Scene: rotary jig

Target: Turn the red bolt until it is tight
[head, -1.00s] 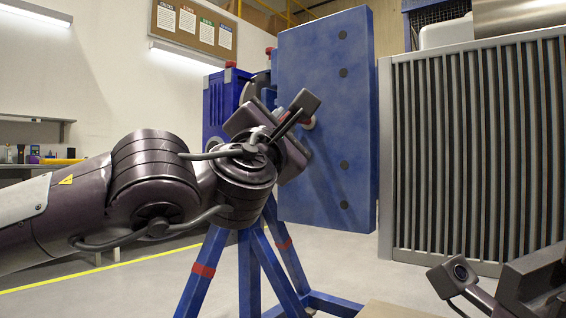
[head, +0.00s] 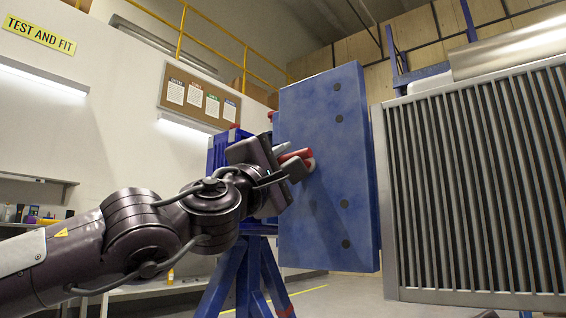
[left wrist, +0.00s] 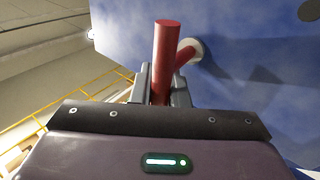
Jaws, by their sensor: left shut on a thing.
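The red bolt (head: 298,154) sticks out from the face of a blue plate (head: 325,110). In the left wrist view, the bolt shows as a thick red bar (left wrist: 167,50) with a red shank (left wrist: 185,56) running to a pale round collar (left wrist: 193,47) on the plate. My left gripper (head: 290,165) is at the bolt, in front of the plate. Its fingers (left wrist: 160,84) are shut on the red bar, whose free end stands out beyond them. Part of the bar is hidden between the fingers. My right gripper is not in view.
The blue plate has several dark round spots and stands on a blue trestle (head: 240,285). A large grey slatted panel (head: 470,190) stands close on the right. A notice board (head: 201,98) hangs on the wall behind.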

